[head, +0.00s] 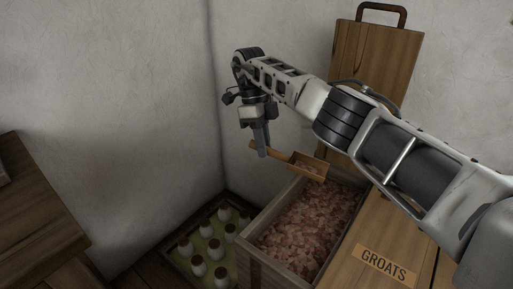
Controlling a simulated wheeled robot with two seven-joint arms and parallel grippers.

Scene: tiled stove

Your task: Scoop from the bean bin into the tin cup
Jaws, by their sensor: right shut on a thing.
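My right gripper (262,142) is shut on the handle of a wooden scoop (310,168), near the handle's left end. The scoop's box-like head points right and hangs above an open wooden bin (262,223). Some pale bits seem to show in the scoop head, but they are small. The bin holds pinkish-brown beans (310,228) in a rough heap. The tin cup is not in view. My left gripper is not in view.
A bin with a closed lid labelled GROATS (384,263) stands right of the open bin. A raised wooden lid (378,50) with a dark handle leans at the wall. A low crate (172,258) of several white jars stands left. A wooden table (38,215) is at far left.

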